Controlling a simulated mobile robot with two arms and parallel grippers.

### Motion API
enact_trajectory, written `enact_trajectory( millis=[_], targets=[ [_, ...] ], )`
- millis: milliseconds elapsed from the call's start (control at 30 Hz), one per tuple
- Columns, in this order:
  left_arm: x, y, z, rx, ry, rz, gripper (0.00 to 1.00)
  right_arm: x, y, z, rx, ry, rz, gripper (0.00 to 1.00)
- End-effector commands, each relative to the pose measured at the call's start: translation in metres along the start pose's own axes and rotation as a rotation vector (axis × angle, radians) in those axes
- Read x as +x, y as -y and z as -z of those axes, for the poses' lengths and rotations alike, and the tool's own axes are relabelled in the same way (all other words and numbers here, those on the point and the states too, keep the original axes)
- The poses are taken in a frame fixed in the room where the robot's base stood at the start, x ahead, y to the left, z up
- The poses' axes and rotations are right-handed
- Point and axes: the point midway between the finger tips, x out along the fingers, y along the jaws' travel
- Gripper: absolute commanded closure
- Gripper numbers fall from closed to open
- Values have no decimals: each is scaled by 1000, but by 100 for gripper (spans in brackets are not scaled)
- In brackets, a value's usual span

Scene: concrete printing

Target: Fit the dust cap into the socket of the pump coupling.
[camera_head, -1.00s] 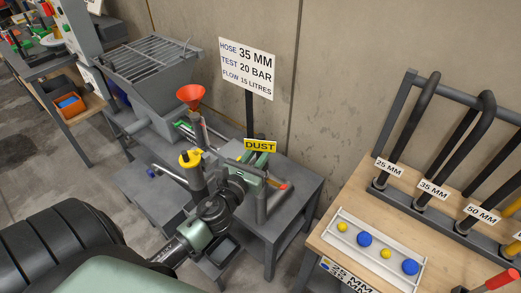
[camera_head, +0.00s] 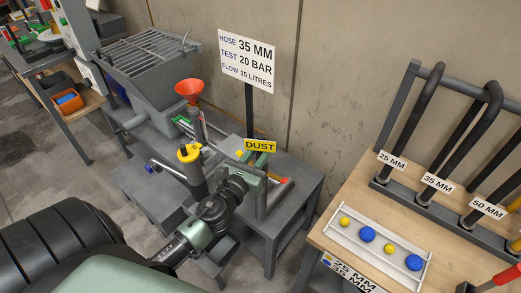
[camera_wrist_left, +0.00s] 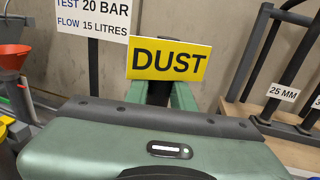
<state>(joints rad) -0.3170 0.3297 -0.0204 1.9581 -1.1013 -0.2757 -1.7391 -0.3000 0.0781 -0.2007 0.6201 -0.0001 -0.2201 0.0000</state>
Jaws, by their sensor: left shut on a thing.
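My left gripper (camera_head: 260,158) is shut at the pump stand, with its green fingers partly hidden behind a yellow plate marked DUST (camera_head: 260,146). The plate also shows in the left wrist view (camera_wrist_left: 169,59), upright and slightly tilted in front of the fingers. It appears to belong to the held dust cap, whose body I cannot make out. Beside and below the fingers is a grey upright pipe with a red-tipped lever (camera_head: 282,181), possibly the pump coupling. Its socket is hidden, so I cannot tell whether the cap touches it. My right gripper is not in view.
A grey post with a yellow top (camera_head: 189,152) and a red funnel (camera_head: 189,90) stand left of the gripper. A hose sign (camera_head: 247,62) stands behind. At right, a wooden bench holds a white tray (camera_head: 350,238) with yellow and blue pieces and a hose rack (camera_head: 425,198).

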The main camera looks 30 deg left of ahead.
Motion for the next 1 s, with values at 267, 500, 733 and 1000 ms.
enact_trajectory(
  millis=[267,500,733,1000],
  targets=[
    [0,0,0,0,1,0,51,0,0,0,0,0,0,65],
    [-6,0,2,-1,-1,0,51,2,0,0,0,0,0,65],
    [-42,0,4,-1,-2,0,51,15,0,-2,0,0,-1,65],
    [-74,0,2,-1,0,-1,51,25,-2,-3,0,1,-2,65]
  ],
)
